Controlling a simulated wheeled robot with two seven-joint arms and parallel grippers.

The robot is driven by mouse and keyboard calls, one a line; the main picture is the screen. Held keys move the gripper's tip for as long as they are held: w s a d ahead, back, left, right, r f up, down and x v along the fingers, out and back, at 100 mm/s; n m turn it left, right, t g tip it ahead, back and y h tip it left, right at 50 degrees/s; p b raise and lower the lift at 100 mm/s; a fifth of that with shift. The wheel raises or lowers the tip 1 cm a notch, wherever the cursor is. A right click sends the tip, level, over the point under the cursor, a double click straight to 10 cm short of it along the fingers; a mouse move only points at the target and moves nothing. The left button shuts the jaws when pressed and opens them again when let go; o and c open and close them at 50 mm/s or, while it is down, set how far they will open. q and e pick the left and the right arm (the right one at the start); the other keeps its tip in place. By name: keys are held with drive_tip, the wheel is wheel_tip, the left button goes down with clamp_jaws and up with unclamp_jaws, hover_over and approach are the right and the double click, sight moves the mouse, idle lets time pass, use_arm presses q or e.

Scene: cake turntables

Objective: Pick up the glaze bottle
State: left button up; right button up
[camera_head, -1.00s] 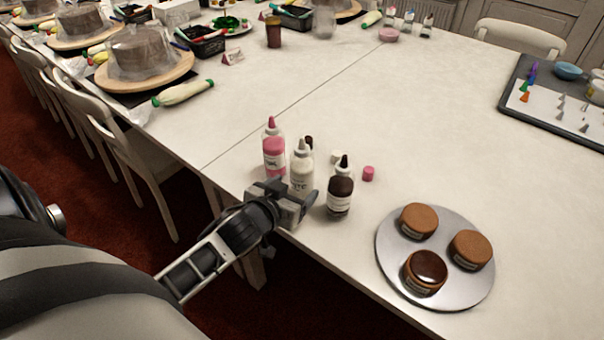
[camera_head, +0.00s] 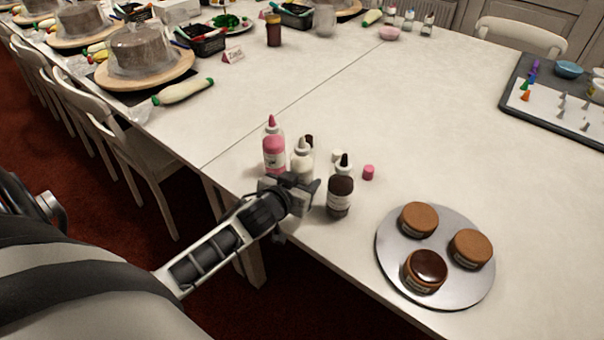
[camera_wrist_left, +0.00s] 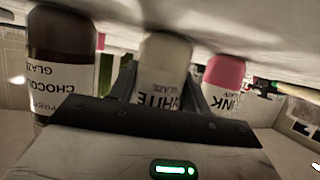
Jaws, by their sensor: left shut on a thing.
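Three glaze bottles stand upright near the table's front edge. The white glaze bottle (camera_head: 302,160) is in the middle, with a white nozzle. The pink glaze bottle (camera_head: 273,150) is to its left and the chocolate glaze bottle (camera_head: 340,190) to its right. My left gripper (camera_head: 301,186) is shut on the white bottle, hiding its lower part. In the left wrist view, upside down, the white bottle (camera_wrist_left: 163,72) sits between the fingers, with the chocolate bottle (camera_wrist_left: 60,70) and pink bottle (camera_wrist_left: 225,80) at either side. My right gripper is not in view.
A pink cap (camera_head: 369,172) and a white cap (camera_head: 337,156) lie behind the bottles. The table (camera_head: 420,120) behind them is clear.

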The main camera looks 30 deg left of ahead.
sight(305, 168)
use_arm(q)
drive_tip(key=shift+r, duration=0.2)
drive_tip(key=shift+r, duration=0.35)
wheel_tip(305, 168, up, 2)
drive_tip(key=shift+r, duration=0.1)
drive_tip(key=s+d+r, duration=0.1)
drive_tip(key=r, duration=0.1)
drive_tip(key=s+d+r, duration=0.1)
drive_tip(key=r, duration=0.1)
drive_tip(key=s+d+r+p, duration=0.1)
drive_tip(key=r, duration=0.1)
drive_tip(key=shift+s+d, duration=0.2)
drive_tip(key=shift+s, duration=0.15)
drive_tip(key=s+d+r, duration=0.3)
drive_tip(key=s+d, duration=0.2)
drive_tip(key=shift+s, duration=0.4)
drive_tip(key=shift+s+d+r, duration=0.35)
drive_tip(key=shift+d, duration=0.05)
drive_tip(key=shift+s+r, duration=0.1)
